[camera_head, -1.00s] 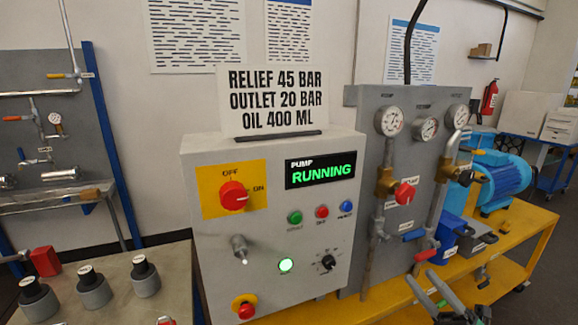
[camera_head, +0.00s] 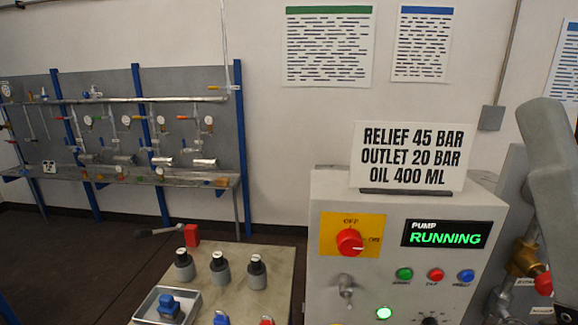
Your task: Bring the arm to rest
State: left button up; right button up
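Neither of my grippers is in the head view. A rounded grey arm link, which looks like mine, rises at the right edge and covers part of the gauge panel. The control box (camera_head: 325,262) stands at the lower right, with a lit "PUMP RUNNING" display (camera_head: 447,234). Its red rotary switch (camera_head: 350,241) sits on a yellow plate. A sign (camera_head: 412,156) on top reads relief 45 bar, outlet 20 bar, oil 400 ml.
A bench (camera_head: 268,298) left of the box holds several grey cylinders with black tops and a metal tray (camera_head: 149,304) with a blue part. A rack (camera_head: 190,110) of pipes and gauges lines the left wall. Dark floor lies open between.

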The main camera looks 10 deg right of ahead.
jog(key=w+r+g+y+p, duration=0.1)
jog(key=w+r+g+p, duration=0.1)
jog(key=r+p, duration=3.3)
jog(key=w+p, duration=0.1)
jog(key=p, duration=0.2)
jog(key=shift+a+r, duration=0.3)
jog(key=shift+r, duration=0.05)
jog(key=shift+f, duration=0.1)
